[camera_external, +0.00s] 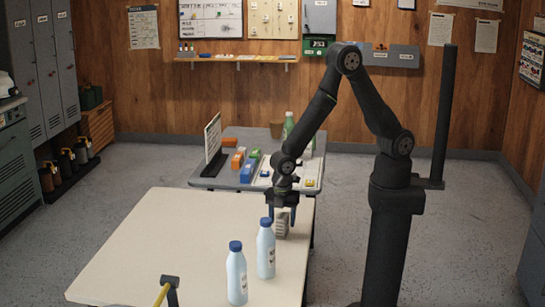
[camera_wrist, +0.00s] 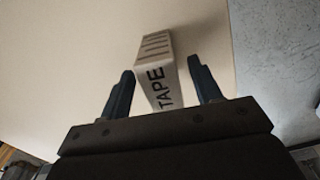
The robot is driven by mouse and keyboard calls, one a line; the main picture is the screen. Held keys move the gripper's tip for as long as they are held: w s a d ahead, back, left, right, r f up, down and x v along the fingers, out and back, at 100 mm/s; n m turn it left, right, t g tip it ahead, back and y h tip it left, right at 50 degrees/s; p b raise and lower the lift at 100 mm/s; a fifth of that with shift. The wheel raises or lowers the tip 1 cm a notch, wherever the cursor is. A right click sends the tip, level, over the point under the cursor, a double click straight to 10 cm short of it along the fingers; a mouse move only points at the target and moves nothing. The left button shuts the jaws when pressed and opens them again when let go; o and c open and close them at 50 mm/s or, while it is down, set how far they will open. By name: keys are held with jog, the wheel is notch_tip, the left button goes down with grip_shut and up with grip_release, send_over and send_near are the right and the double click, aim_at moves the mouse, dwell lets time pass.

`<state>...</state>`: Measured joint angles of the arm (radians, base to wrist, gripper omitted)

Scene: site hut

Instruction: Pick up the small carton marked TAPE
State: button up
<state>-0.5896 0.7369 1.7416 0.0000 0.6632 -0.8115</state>
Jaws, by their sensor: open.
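The small carton marked TAPE (camera_wrist: 158,75) is pale with dark lettering and stands on the cream table. In the wrist view it lies between the two dark blue fingers of my gripper (camera_wrist: 160,92), with a visible gap to the right finger and a smaller one to the left. In the external view the carton (camera_external: 281,224) is partly covered by my gripper (camera_external: 283,211), which points down over it from above. My gripper is open and holds nothing. Whether a finger touches the carton cannot be told.
Two white bottles with blue caps (camera_external: 266,248) (camera_external: 237,274) stand on the cream table (camera_external: 150,245) close to the carton, nearer the camera. A yellow-handled hammer (camera_external: 166,288) is at the near edge. A grey table (camera_external: 215,181) with coloured boxes is behind. The table's left is clear.

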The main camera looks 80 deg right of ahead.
aim_at(282, 226)
jog(key=shift+a+f, duration=0.1)
jog(key=shift+f, duration=1.8)
jog(key=shift+c, duration=0.5)
jog(key=c, duration=1)
jog(key=shift+o, duration=0.2)
jog(key=shift+r, duration=0.15)
